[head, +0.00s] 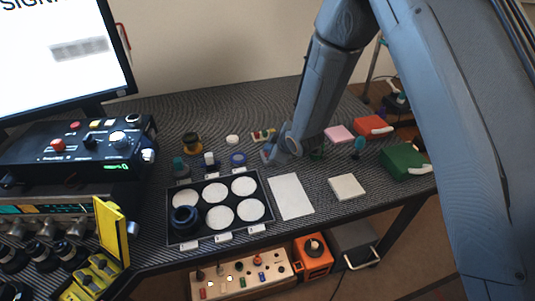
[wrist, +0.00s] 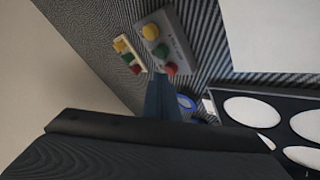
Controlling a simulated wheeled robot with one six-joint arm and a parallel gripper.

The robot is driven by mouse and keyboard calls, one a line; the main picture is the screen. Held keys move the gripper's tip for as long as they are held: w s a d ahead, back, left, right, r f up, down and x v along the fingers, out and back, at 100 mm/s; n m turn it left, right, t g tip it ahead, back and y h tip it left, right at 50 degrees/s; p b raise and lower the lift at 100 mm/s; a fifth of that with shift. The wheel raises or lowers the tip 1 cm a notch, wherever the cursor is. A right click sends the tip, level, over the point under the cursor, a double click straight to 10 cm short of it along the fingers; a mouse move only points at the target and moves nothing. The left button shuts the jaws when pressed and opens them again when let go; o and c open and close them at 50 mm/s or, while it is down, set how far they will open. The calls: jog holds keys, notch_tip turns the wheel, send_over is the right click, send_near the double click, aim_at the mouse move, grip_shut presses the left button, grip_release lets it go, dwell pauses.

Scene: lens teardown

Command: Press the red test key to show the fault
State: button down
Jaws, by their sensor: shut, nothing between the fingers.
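A grey key box (wrist: 176,28) shows in the wrist view with a yellow key (wrist: 151,32), a green key (wrist: 160,50) and a red key (wrist: 171,68) in a row. My gripper (wrist: 160,78) is shut and empty, its tip beside the red key at the near end of the box. I cannot tell whether it touches the key. In the head view my gripper (head: 277,155) is low over the table, and my arm hides most of the box.
A cream block (wrist: 117,43) with coloured knobs lies beside the key box. A black tray (head: 172,237) with white discs, a white sheet (head: 291,197) and a blue-ringed part (wrist: 187,103) are near. A pink block (head: 340,134) and green box (head: 404,162) stand to the right.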

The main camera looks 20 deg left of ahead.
jog(key=shift+f, duration=0.4)
dwell(0.3)
jog(key=shift+r, duration=0.85)
notch_tip(320, 180, up, 5)
jog(key=p, duration=0.3)
dwell(0.4)
dwell(0.6)
